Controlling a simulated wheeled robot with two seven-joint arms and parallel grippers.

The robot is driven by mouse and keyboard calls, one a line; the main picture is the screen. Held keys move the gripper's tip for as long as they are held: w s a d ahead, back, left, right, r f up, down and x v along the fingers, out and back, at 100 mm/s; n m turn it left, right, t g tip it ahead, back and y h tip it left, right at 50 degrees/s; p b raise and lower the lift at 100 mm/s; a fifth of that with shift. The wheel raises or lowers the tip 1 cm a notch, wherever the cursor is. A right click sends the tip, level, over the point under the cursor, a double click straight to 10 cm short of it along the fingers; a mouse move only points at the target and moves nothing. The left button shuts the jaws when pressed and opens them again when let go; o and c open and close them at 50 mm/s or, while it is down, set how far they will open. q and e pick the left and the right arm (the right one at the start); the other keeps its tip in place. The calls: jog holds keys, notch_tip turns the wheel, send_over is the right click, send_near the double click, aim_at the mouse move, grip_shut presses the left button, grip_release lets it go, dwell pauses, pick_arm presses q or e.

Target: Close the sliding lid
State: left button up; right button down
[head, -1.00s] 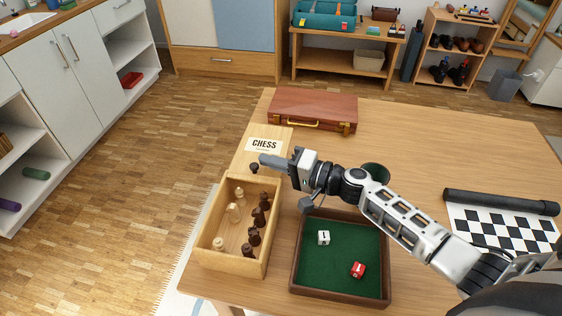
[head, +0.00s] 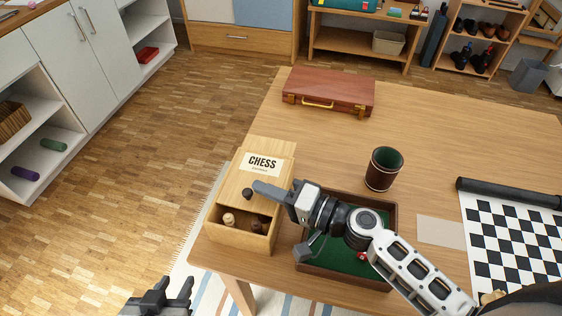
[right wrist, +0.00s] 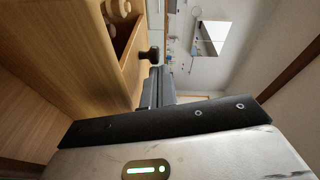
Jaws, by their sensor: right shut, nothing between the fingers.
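The wooden chess box (head: 240,242) stands at the table's left edge. Its sliding lid (head: 232,182), with a "CHESS" label and a dark knob (head: 248,194), covers the back and middle of the box. The front part is open and shows a few light and dark pieces. My right gripper (head: 262,188) is shut and empty, its fingertips close beside the knob. In the right wrist view the knob (right wrist: 152,54) is just beyond the fingertips (right wrist: 157,78); I cannot tell if they touch. My left gripper (head: 176,289) is low at the bottom left, empty, with its fingers apart.
A green-lined dice tray (head: 345,258) lies under my right arm, partly hidden. A dark cup (head: 384,168) stands behind it. A brown case (head: 328,92) lies at the back. A chessboard mat (head: 515,240) is at the right. The table's middle is clear.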

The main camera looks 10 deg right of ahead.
aim_at(260, 213)
pick_arm(q)
jog(key=shift+a, duration=0.1)
pick_arm(e)
jog(key=s+a, duration=0.1)
jog(key=s, duration=0.1)
jog(key=s+a, duration=0.1)
jog(key=s, duration=0.1)
jog(key=shift+s+a, duration=0.15)
jog(key=shift+a, duration=0.05)
pick_arm(q)
jog(key=shift+s+f, duration=0.1)
jog(key=shift+f+b, duration=0.1)
jog(key=shift+b, duration=0.2)
pick_arm(e)
jog(key=shift+s+f, duration=0.1)
